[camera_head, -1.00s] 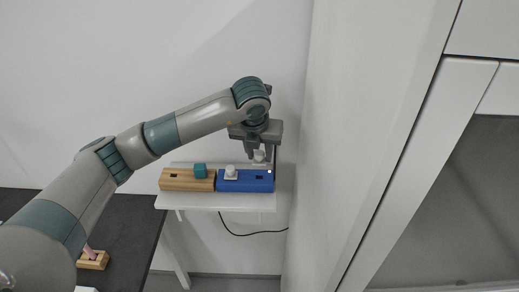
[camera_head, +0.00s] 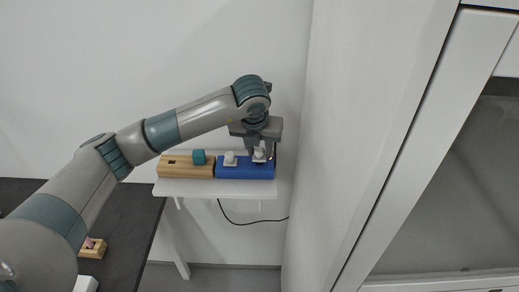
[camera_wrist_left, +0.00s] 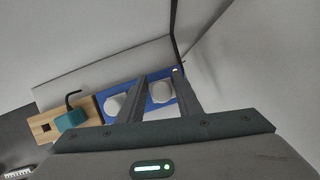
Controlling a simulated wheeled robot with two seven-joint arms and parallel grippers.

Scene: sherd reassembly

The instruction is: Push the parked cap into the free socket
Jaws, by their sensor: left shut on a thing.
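My left gripper (camera_head: 260,155) is over the right end of the blue block (camera_head: 233,172), fingers pointing down. It is shut on a white cap (camera_head: 259,154), which also shows between the fingers in the left wrist view (camera_wrist_left: 161,92). The held cap is at the right socket; the socket is hidden, and I cannot tell how deep the cap sits. A second white cap (camera_head: 230,158) sits on the left part of the blue block. My right gripper is not in view.
A wooden block (camera_head: 175,171) with an open hole and a teal cap (camera_head: 199,157) stands left of the blue block, on a white shelf (camera_head: 215,188). A wall stands close on the right. A dark table (camera_head: 125,215) with a small wooden piece (camera_head: 91,251) is at left.

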